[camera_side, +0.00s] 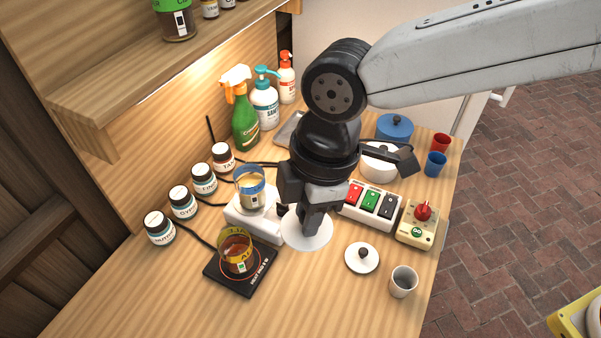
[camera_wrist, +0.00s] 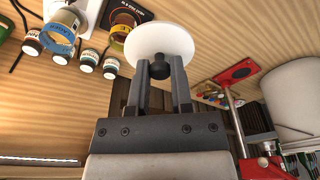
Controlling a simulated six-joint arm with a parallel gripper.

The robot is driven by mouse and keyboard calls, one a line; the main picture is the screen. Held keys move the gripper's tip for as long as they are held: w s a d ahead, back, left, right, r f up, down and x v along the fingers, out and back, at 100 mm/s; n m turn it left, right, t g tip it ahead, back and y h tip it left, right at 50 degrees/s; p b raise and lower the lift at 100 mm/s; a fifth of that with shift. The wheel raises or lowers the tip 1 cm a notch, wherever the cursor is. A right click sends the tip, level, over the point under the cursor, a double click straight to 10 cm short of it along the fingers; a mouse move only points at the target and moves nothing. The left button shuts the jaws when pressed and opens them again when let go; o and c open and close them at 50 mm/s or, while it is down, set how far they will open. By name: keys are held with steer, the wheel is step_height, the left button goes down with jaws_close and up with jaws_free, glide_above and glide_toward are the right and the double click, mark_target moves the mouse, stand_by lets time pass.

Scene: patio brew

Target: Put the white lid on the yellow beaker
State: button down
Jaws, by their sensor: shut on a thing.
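My gripper (camera_side: 314,222) is shut on the dark knob of a white lid (camera_side: 300,236). In the wrist view, my gripper (camera_wrist: 159,72) pinches the knob, with the round lid (camera_wrist: 160,40) beyond the fingertips. The lid hangs over the table, right of the yellow beaker. The yellow beaker (camera_side: 238,254), a glass with a yellow band and brown liquid, stands upright and open on a black hot plate (camera_side: 232,284). In the wrist view the yellow beaker (camera_wrist: 122,20) is partly hidden by the lid's left edge.
A blue-banded beaker (camera_side: 250,190) stands on a white device (camera_side: 262,230) behind the yellow one. A smaller white lid (camera_side: 361,257) and a grey cup (camera_side: 403,281) are at right. A switch strip (camera_side: 369,203) lies behind them. The front table is clear.

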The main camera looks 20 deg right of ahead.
steer(key=shift+a, duration=0.15)
steer(key=w+a+f, duration=0.4)
steer(key=w+a, duration=0.2)
glide_toward(230, 228)
steer(key=shift+s+a+f, duration=0.15)
steer(key=shift+s+f, duration=0.05)
steer(key=shift+s, duration=0.3)
steer(key=shift+s+a+f, duration=0.15)
steer(key=shift+s+f, duration=0.1)
steer(key=shift+s, duration=0.3)
steer(key=shift+s+a+f, duration=0.2)
steer(key=shift+s, duration=0.3)
steer(key=shift+f, duration=0.1)
steer(key=shift+w+a+f, duration=0.1)
steer(key=shift+f, duration=0.75)
steer(key=shift+w+a+f, duration=0.1)
steer(key=shift+f, duration=0.8)
steer(key=shift+f, duration=0.5)
steer(key=c, duration=0.5)
jaws_free()
